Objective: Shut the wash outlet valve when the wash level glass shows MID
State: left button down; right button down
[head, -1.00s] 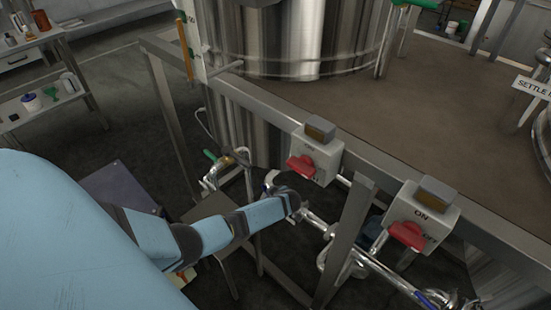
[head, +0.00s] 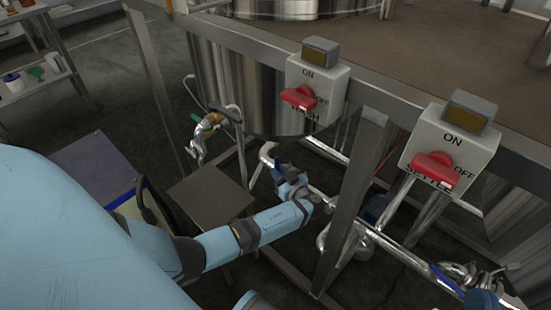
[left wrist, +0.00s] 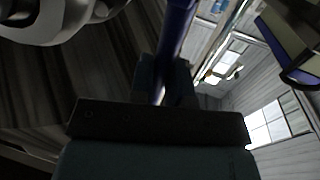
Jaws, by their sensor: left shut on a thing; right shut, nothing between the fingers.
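My left gripper (head: 284,174) is low by the pipework under the wash switch box. In the left wrist view its fingers are shut on a long blue valve handle (left wrist: 173,42), the wash outlet valve's as far as its place shows. In the head view the gripper mostly hides this handle, so its angle to the pipe is hard to tell. The wash level glass is out of view now, so its level cannot be read. My right gripper (head: 482,298) is partly seen at the bottom right edge, shut and empty.
The wash switch box (head: 326,82) and the settle switch box (head: 469,138), with red handles, sit on the frame rail. A frame post (head: 352,200) stands right of my left gripper. Another blue valve handle (head: 446,274) is at lower right. A grey stool-like top (head: 205,190) stands left.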

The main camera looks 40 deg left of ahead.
pick_arm(q)
jog(key=shift+d+y+b, duration=0.4)
jog(key=shift+y+b, duration=0.2)
jog(key=shift+b, duration=0.15)
pick_arm(e)
jog(key=shift+g, duration=0.7)
jog(key=shift+w+a+f, duration=0.1)
jog(key=shift+w+f, duration=0.1)
jog(key=shift+f, duration=1.8)
pick_arm(q)
jog(key=c, duration=1.1)
grip_release()
pick_arm(e)
notch_tip(320, 180, up, 4)
jog(key=t+p, duration=0.2)
jog(key=p, duration=0.1)
pick_arm(q)
notch_tip(320, 180, up, 20)
jog(key=p, duration=0.2)
jog(key=shift+p, duration=0.35)
pick_arm(e)
jog(key=f+g+h, duration=0.1)
jog(key=d+f+g, duration=0.1)
jog(key=f, duration=0.1)
jog(key=d+f+h, duration=0.1)
jog(key=f, duration=0.1)
jog(key=shift+g+h, duration=0.3)
jog(key=shift+g, duration=0.1)
